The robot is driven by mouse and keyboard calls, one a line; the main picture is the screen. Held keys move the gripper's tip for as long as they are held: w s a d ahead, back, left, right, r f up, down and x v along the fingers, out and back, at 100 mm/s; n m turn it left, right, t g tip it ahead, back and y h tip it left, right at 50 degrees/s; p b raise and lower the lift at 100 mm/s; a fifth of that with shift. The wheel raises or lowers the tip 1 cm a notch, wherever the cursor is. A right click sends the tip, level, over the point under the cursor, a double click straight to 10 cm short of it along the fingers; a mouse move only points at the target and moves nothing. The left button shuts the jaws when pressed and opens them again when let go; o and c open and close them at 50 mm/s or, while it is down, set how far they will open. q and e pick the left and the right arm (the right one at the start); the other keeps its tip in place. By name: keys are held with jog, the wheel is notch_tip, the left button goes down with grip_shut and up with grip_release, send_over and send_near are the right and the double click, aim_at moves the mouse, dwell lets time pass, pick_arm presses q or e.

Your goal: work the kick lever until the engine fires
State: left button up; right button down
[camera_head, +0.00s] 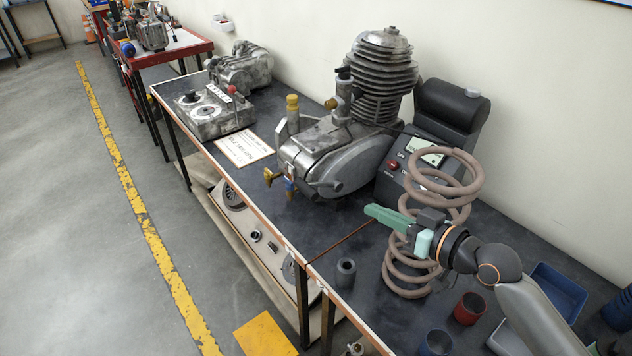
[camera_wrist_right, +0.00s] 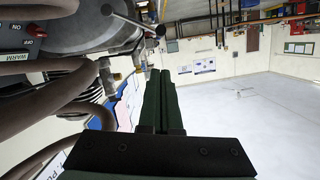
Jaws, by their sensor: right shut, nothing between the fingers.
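The grey metal engine (camera_head: 345,150), with a finned cylinder on top, stands on the dark bench. Brass-coloured fittings (camera_head: 272,177) stick out at its front left, one with a blue part. I cannot tell for certain which piece is the kick lever. My right gripper (camera_head: 372,211) has green fingers, shut and empty, pointing left in front of the engine's lower right side and apart from it. In the right wrist view the shut fingers (camera_wrist_right: 160,75) show centrally, with the engine's rounded casing (camera_wrist_right: 85,25) at upper left. My left gripper is out of view.
A large brown coil spring (camera_head: 440,190) stands beside my right gripper. A grey cylinder (camera_head: 346,272), a red cup (camera_head: 469,308) and a blue tray (camera_head: 560,290) are nearby.

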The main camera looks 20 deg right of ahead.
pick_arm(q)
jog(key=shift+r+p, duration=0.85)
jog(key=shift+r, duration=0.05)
pick_arm(e)
jog(key=x, duration=1.7)
jog(key=shift+w+a+f, duration=0.1)
jog(key=shift+w+a, duration=0.05)
jog(key=shift+w, duration=0.2)
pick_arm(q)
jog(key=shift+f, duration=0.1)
pick_arm(e)
jog(key=shift+f, duration=0.1)
